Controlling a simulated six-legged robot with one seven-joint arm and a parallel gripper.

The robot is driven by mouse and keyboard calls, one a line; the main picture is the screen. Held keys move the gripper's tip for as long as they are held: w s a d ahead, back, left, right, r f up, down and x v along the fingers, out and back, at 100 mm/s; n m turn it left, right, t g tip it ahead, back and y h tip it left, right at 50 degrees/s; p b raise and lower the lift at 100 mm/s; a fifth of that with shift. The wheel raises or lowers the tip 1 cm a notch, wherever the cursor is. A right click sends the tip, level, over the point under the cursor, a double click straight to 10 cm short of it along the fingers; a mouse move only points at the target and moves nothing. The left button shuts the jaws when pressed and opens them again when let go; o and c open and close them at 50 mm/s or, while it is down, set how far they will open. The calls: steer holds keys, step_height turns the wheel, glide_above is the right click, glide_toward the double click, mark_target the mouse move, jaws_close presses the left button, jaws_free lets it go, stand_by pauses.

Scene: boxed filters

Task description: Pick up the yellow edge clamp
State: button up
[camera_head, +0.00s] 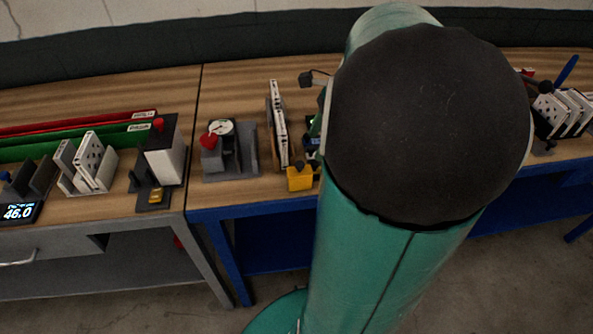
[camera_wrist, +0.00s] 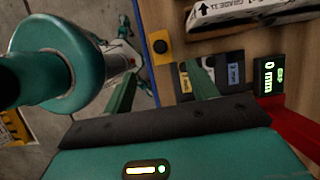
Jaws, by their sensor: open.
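The yellow edge clamp (camera_head: 300,180) sits at the front edge of the blue-framed bench, just left of my arm in the head view. In the wrist view the yellow clamp (camera_wrist: 158,55) shows its round black knob and lies at the blue bench edge, beyond my fingertips. My gripper (camera_wrist: 160,78) is open and empty, its two green fingers spread apart. The clamp is ahead of the gap between them, apart from both fingers. In the head view my arm hides most of the gripper.
A white filter box (camera_head: 279,125) stands upright behind the clamp; it also shows in the wrist view (camera_wrist: 240,14). Dark blocks with yellow and blue labels (camera_wrist: 232,74) and a lit gap display (camera_wrist: 268,76) lie close right of my fingers. A gauge fixture (camera_head: 228,150) stands left.

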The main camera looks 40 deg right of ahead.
mark_target(299, 170)
steer(key=x, duration=0.8)
steer(key=shift+w+x, duration=0.1)
steer(key=shift+x, duration=1.25)
steer(key=shift+w+x, duration=0.15)
steer(key=shift+x, duration=1.2)
steer(key=shift+r, duration=0.1)
steer(key=c, duration=1.2)
steer(key=shift+o, duration=0.2)
steer(key=shift+r, duration=0.1)
